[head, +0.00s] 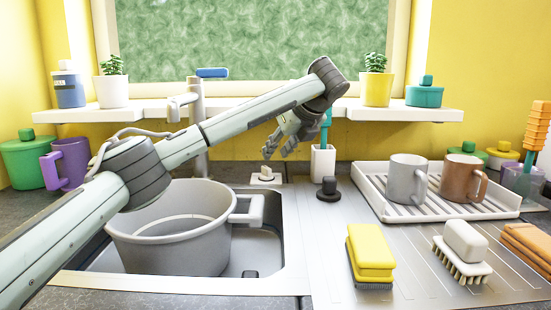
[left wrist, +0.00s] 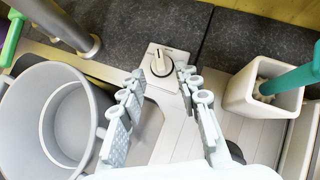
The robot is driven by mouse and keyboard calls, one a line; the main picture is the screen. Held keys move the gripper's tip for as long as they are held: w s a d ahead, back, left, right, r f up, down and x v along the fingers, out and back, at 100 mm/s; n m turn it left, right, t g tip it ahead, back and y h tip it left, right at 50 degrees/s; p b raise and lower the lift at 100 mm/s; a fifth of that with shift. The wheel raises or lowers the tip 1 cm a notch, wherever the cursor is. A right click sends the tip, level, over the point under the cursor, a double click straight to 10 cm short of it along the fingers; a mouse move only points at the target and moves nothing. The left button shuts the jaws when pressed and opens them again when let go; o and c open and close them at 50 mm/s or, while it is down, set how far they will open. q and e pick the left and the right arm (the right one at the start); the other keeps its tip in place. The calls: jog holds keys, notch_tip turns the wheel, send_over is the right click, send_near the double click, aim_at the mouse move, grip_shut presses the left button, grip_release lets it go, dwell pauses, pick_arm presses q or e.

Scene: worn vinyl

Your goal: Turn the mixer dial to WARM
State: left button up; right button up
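The mixer dial (head: 266,173) is a small pale knob on a light square plate behind the sink. In the left wrist view the dial (left wrist: 161,63) has a dark pointer line toward its upper edge; the plate's marks are too small to read. My left gripper (head: 278,151) hangs just above the dial in the head view. In the left wrist view its fingers (left wrist: 161,78) are spread apart with nothing between them, and the dial lies just beyond the tips, roughly centred. My right gripper is in neither view.
A grey pot (head: 170,250) stands in the sink, left of the dial. The tap (head: 197,115) rises behind it. A white holder (head: 323,163) with a teal-handled brush stands right of the dial. A black knob (head: 328,190) is in front of the holder. A mug rack (head: 440,208) stands farther right.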

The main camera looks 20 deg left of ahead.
aim_at(265, 167)
pick_arm(q)
jog(key=p+x, duration=0.1)
jog(key=x, duration=0.5)
jog(key=shift+a, duration=0.2)
jog(key=shift+w+a+f, duration=0.3)
jog(key=shift+w+f, duration=0.05)
jog(key=shift+f, duration=0.15)
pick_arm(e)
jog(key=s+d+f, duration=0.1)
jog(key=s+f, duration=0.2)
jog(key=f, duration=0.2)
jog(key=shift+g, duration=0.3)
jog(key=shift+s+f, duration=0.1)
pick_arm(q)
grip_shut()
